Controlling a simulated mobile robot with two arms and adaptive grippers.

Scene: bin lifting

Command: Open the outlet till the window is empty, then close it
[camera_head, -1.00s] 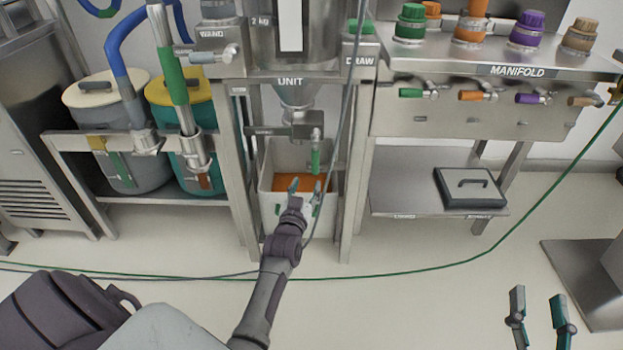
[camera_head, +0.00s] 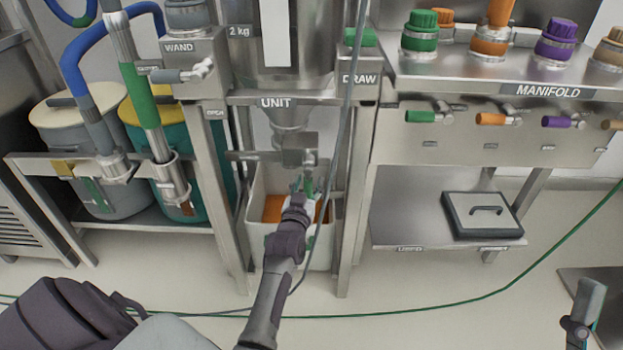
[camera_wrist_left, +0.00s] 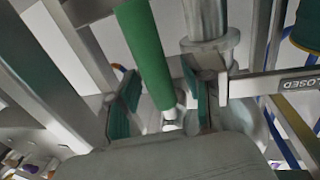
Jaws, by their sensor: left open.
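The outlet under the hopper (camera_head: 290,115) has a green handle (camera_head: 309,184) that hangs down. In the left wrist view the green handle (camera_wrist_left: 148,50) passes between the teal finger pads of my left gripper (camera_wrist_left: 163,105), and a "CLOSED" label (camera_wrist_left: 299,84) is at the right. In the head view my left gripper (camera_head: 303,188) is at the handle, open around it, not clamped. The hopper window (camera_head: 276,33) is a pale strip beside "2 kg"; its fill level is unclear. My right gripper (camera_head: 582,315) is partly cut off at the lower right.
A white bin (camera_head: 256,236) with orange contents stands under the outlet, between the steel posts. Lidded drums (camera_head: 82,160) stand at left. A green hose crosses the floor.

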